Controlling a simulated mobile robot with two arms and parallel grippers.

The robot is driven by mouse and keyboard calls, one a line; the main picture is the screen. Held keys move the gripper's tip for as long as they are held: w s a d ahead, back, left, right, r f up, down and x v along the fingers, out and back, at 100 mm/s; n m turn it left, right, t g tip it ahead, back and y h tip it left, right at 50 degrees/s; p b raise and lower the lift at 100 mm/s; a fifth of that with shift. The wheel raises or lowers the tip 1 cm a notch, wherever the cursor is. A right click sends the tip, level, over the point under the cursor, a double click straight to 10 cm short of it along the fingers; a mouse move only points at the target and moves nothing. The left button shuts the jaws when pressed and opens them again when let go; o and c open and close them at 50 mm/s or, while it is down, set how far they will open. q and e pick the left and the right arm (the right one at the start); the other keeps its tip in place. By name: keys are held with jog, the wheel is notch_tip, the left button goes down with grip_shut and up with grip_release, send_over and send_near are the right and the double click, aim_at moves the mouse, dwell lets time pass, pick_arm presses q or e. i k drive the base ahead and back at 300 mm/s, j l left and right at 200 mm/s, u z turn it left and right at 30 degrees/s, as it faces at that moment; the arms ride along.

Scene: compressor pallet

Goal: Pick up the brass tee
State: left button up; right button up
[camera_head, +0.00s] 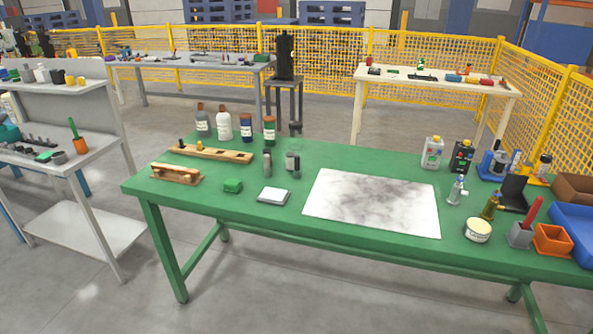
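A brass-coloured fitting (491,206), which looks like the brass tee, stands on the right part of the green table (262,223). It is small in the picture, so its exact shape is hard to tell. A round cream tin (478,230) is just in front of it, and a silver fitting (456,191) stands to its left. A dark upright object (514,190) is close behind it on the right. Neither of my grippers shows in this view.
A grey holder (520,235), an orange bin (552,240) and a blue tray (575,228) crowd the table's right end. A marbled white sheet (373,202) lies flat mid-table with nothing on it. Bottles (224,124) stand at the back left.

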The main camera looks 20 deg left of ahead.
aim_at(492, 205)
jog(key=i+j+z, duration=0.2)
jog(key=i, duration=0.2)
jog(key=i+j+z, duration=0.2)
jog(key=i, duration=0.25)
jog(key=i+j+z, duration=0.2)
jog(key=i, duration=0.2)
